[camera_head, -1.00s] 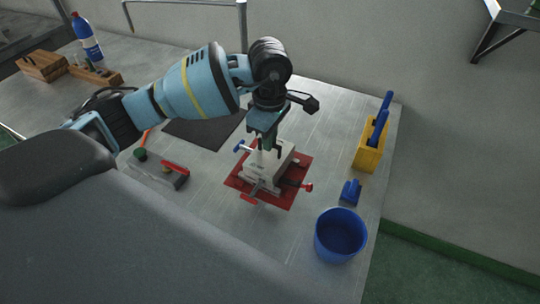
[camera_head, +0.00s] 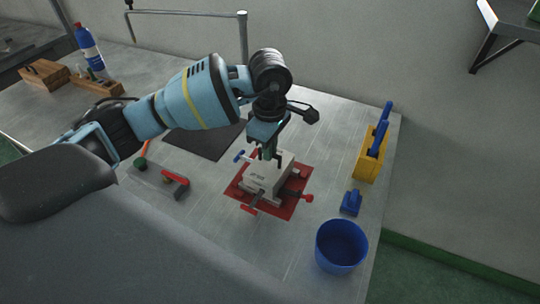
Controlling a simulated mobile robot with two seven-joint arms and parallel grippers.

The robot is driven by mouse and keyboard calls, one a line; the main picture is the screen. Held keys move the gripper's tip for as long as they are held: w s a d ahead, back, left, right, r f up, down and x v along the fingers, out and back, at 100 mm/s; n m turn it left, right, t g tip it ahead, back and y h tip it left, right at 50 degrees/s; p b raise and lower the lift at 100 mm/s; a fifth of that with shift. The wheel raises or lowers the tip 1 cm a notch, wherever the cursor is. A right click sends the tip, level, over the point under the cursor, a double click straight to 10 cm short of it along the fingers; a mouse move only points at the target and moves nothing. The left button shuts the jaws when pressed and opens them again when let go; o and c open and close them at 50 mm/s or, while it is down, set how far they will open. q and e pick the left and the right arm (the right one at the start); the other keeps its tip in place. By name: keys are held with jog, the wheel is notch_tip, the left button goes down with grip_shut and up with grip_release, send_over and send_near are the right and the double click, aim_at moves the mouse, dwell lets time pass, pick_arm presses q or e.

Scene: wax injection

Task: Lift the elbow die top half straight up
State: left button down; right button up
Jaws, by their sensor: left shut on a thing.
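The elbow die (camera_head: 266,178) is a pale grey block standing on a red mat (camera_head: 288,208) near the middle of the table. Clamps with red and blue handles stick out around it. My left gripper (camera_head: 270,154) points down at the die's top from above and is shut on the die's top half (camera_head: 283,163). The fingertips partly hide the back of the top. I cannot make out a gap between the halves. My right gripper is not in the view.
A blue bucket (camera_head: 341,247) stands at the front right, with a small blue object (camera_head: 351,202) behind it. A yellow holder (camera_head: 371,155) with blue-handled tools is at the right edge. A dark mat (camera_head: 205,140) lies left of the die. A bottle (camera_head: 88,48) and wooden blocks (camera_head: 45,74) stand far left.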

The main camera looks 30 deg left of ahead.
pick_arm(q)
jog(key=shift+r, duration=0.7)
notch_tip(320, 180, up, 2)
jog(key=shift+r, duration=0.2)
jog(key=s+d+r, duration=0.1)
jog(key=s+d, duration=0.1)
jog(key=s, duration=1.4)
jog(key=shift+b, duration=0.4)
jog(key=shift+w+r, duration=0.1)
jog(key=shift+w, duration=0.05)
